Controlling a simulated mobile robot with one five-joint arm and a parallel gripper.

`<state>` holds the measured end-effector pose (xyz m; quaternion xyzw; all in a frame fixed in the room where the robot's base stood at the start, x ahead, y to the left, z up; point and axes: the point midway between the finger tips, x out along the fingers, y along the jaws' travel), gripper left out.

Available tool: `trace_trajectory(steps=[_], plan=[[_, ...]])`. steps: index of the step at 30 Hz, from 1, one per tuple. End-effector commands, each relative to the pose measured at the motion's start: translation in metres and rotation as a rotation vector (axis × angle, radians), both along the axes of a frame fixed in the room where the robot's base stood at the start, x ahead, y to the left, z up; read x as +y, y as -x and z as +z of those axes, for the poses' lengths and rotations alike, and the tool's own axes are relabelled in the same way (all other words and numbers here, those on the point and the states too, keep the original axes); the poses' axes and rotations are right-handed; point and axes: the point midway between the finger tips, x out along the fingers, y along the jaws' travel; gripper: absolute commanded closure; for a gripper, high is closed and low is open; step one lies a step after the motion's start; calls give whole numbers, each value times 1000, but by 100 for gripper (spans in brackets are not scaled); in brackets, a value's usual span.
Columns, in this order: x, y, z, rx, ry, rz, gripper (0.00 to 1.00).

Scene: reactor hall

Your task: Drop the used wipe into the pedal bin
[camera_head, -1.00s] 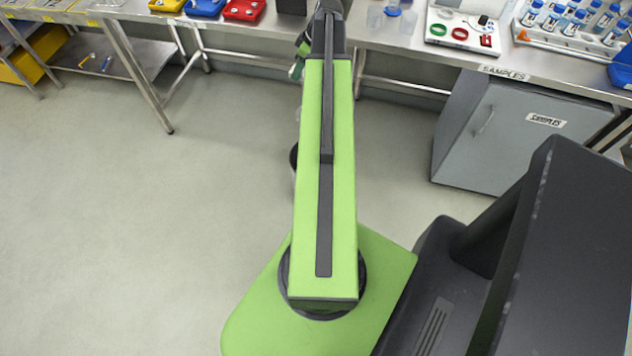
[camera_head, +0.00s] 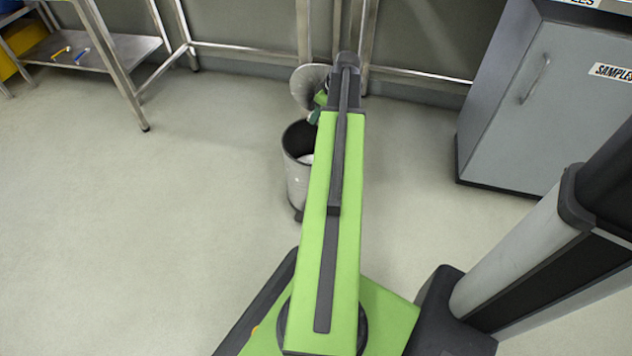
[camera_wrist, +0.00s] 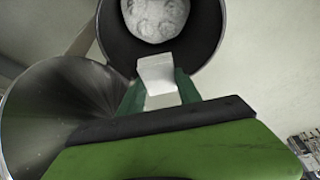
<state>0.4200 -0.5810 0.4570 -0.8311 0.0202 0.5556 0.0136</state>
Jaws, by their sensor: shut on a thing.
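The pedal bin (camera_head: 297,188) stands on the floor beyond my base, partly hidden by my arm. Its round metal lid (camera_head: 308,86) is raised at the back. In the wrist view the bin's dark open mouth (camera_wrist: 112,42) is at the top, with the lid (camera_wrist: 55,108) at the lower left. My gripper (camera_wrist: 159,84) is shut on the white wipe (camera_wrist: 156,70), which overlaps the near part of the mouth in the picture. Crumpled white material (camera_wrist: 156,16) shows inside the bin. In the head view my gripper (camera_head: 314,114) is mostly hidden behind my arm.
A grey samples cabinet (camera_head: 550,105) stands at the right. Steel bench legs (camera_head: 303,35) rise behind the bin. A steel table with a low shelf (camera_head: 95,55) is at the left. The floor (camera_head: 150,220) left of the bin is clear.

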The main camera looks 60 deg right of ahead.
Motion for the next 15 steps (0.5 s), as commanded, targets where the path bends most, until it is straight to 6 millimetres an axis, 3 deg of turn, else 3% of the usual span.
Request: trace_trajectory(steps=[1, 2, 10, 15], plan=[[-1, 1, -19, 0, 0, -5, 97], [-2, 2, -21, 0, 0, -9, 97], [-3, 3, -23, -1, 0, -15, 97], [-3, 3, -36, -1, 0, -15, 97]])
